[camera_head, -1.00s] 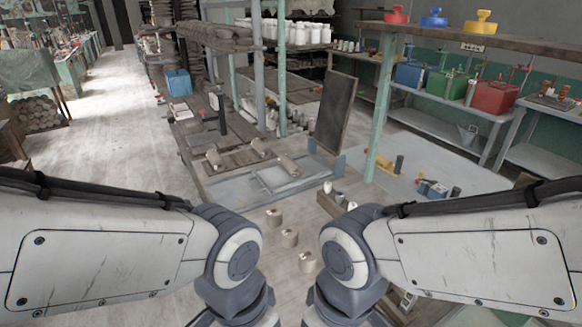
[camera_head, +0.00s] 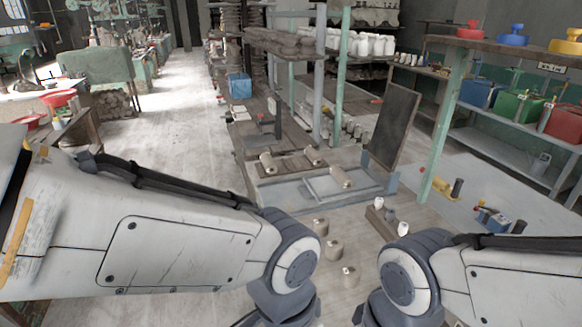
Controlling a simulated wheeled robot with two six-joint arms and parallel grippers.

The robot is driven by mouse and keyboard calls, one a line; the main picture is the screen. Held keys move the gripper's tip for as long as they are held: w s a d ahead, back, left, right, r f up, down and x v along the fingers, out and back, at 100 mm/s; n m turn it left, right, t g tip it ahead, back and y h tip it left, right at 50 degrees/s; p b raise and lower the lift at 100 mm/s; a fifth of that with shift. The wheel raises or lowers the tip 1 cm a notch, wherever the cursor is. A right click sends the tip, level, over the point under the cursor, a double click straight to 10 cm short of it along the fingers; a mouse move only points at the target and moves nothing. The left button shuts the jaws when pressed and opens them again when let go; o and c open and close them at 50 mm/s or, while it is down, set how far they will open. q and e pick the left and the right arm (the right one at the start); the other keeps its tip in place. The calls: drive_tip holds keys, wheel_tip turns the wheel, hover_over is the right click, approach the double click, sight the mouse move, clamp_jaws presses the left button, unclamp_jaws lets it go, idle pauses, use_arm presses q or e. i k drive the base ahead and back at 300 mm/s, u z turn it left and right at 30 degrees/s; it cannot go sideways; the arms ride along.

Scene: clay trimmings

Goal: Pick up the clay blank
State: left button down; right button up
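Several clay-coloured cylinders are in view, and I cannot tell which one is the clay blank. Three lie on the low bench in the middle: a left one (camera_head: 268,163), a middle one (camera_head: 313,156) and a right one (camera_head: 342,177).
A dark board (camera_head: 392,128) leans upright at the bench's right end. Shelving with white jars (camera_head: 370,45) stands behind. Red, blue and green boxes, including a green one (camera_head: 517,106), sit on the right shelf. A clear pale floor aisle (camera_head: 165,110) runs at left.

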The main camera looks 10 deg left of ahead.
sight(344, 181)
drive_tip(key=u, duration=0.35)
drive_tip(key=k, duration=1)
drive_tip(key=u, duration=1.05)
drive_tip(key=i, duration=1.9)
drive_tip(key=z, duration=0.2)
drive_tip(key=i, duration=1.55)
drive_tip(key=z, duration=1.5)
drive_tip(key=i, duration=1)
drive_tip(key=z, duration=1.1)
drive_tip(key=i, duration=0.3)
drive_tip(key=z, duration=0.2)
